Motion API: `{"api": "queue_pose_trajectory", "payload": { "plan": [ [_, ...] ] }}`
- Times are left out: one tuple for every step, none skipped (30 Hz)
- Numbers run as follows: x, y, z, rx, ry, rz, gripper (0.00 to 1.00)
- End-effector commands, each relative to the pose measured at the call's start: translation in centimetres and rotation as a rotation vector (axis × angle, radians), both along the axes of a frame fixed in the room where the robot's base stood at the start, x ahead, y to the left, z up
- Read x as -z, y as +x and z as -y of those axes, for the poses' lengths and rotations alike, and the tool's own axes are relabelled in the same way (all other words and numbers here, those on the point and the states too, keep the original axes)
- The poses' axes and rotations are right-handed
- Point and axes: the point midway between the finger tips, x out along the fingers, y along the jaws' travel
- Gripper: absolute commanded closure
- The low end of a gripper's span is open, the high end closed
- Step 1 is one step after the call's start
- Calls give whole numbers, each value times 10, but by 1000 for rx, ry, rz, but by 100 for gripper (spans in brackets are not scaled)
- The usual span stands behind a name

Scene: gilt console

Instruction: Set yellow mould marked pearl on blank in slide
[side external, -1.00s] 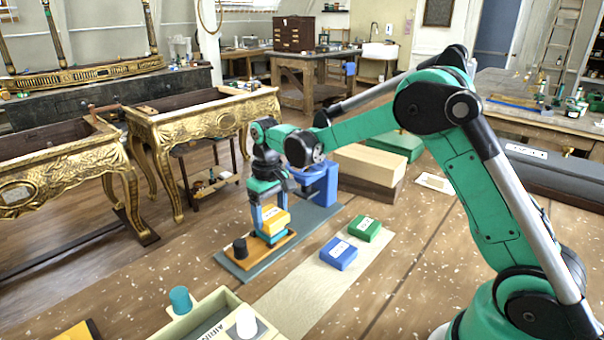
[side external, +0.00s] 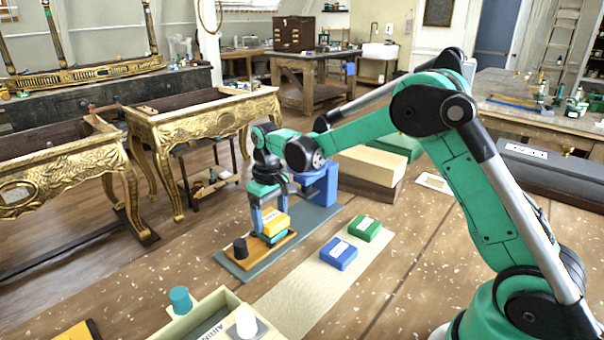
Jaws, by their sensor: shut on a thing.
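The yellow mould (side external: 275,222) with a white label is between the fingers of my gripper (side external: 271,226). The label's lettering is too small to read. My gripper is shut on the mould, pointing down. A teal piece (side external: 273,237) shows just under the mould, at the fingertips; I cannot tell whether the mould touches it. Under these is an orange-brown board (side external: 255,259) on a grey base plate (side external: 228,265), with a black cylinder (side external: 240,247) to the left of the mould.
A blue block (side external: 338,253) and a green block (side external: 364,228), both labelled, lie on a pale strip (side external: 300,296) to the right. A larger blue block (side external: 320,184) stands behind my gripper. In front is an open box (side external: 185,324) near a teal cylinder (side external: 180,299) and white cylinder (side external: 246,322).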

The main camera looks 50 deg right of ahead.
Motion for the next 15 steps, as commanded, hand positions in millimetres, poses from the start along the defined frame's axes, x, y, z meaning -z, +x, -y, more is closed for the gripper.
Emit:
{"api": "queue_pose_trajectory", "payload": {
  "plan": [
    [1,0,0,0,0,0,82],
    [1,0,0,0,0,0,82],
    [0,0,0,0,0,0,82],
    [0,0,0,0,0,0,82],
    [0,0,0,0,0,0,82],
    [0,0,0,0,0,0,82],
    [0,0,0,0,0,0,82],
    [0,0,0,0,0,0,22],
    [0,0,0,0,0,0,10],
    [0,0,0,0,0,0,2],
    [0,0,0,0,0,0,0],
    [0,0,0,0,0,0,0],
    [0,0,0,0,0,0,0],
    [0,0,0,0,0,0,0],
    [0,0,0,0,0,0,0]
  ]
}}
